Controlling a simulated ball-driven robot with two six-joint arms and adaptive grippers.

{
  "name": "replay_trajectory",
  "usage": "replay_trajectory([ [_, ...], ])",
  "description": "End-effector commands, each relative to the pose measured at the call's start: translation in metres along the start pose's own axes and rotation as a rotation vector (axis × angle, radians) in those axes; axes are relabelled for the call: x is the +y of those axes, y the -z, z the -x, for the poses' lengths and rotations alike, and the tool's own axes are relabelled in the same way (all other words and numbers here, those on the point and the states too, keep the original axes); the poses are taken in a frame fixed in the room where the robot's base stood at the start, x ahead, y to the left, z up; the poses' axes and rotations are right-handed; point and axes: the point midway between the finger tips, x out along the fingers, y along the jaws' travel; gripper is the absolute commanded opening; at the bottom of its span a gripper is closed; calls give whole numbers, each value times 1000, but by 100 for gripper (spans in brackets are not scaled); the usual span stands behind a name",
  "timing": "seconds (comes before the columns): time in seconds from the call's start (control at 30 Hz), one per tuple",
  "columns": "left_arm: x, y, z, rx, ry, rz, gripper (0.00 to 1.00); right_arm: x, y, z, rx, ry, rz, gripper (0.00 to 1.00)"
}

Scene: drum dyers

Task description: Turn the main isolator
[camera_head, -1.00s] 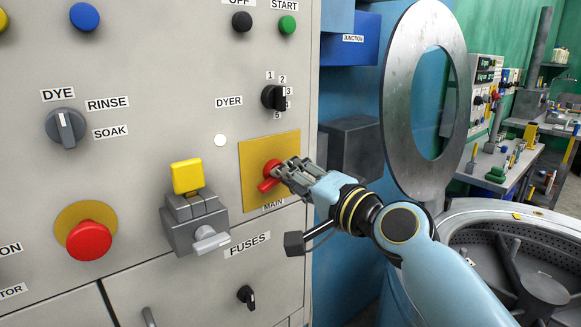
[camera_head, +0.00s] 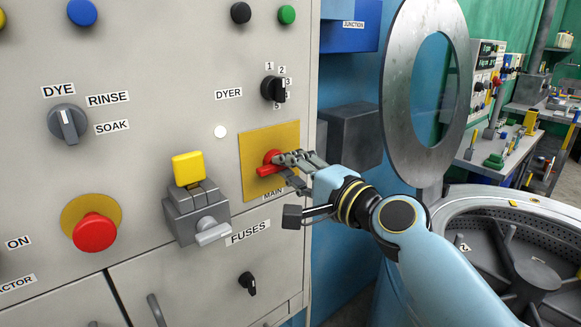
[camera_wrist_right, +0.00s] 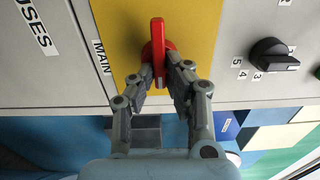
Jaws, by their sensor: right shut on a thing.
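The main isolator is a red handle (camera_head: 267,170) on a yellow plate (camera_head: 254,146) above the MAIN label (camera_head: 273,195). My right gripper (camera_head: 284,161) reaches it from the right and is shut on the handle. In the right wrist view the handle (camera_wrist_right: 158,38) stands between the two fingers (camera_wrist_right: 165,75), with its far end sticking out past the fingertips. In the head view the handle lies close to level, and its right part is hidden by the fingers. My left gripper is not in view.
A grey switch block with a yellow top (camera_head: 188,168) and lever sits left of the plate. The black DYER knob (camera_head: 274,89) is just above. A dark grey box (camera_head: 351,136) juts out right of the panel. A large metal ring (camera_head: 400,100) stands behind my right arm.

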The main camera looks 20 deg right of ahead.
Motion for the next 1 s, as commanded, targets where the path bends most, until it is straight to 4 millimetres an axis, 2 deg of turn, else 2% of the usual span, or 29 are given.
replay_trajectory([
  [0.13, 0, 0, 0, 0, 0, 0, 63, 0, 0, 0, 1, 0, -2, 0],
  [0.17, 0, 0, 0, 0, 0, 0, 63, 0, 0, 0, 1, 0, -2, 15],
  [0.3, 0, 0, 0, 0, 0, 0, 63, 0, 0, 0, 0, 0, -1, 33],
  [0.33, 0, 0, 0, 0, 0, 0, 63, 0, 0, 0, 0, 0, -1, 35],
  [0.67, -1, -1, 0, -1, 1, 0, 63, 1, 0, 6, 0, -1, 0, 35],
  [0.77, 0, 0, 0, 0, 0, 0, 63, 2, 0, 20, 0, -2, 0, 35],
  [1.0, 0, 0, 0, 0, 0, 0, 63, 2, 0, 75, 0, -4, 3, 35],
])
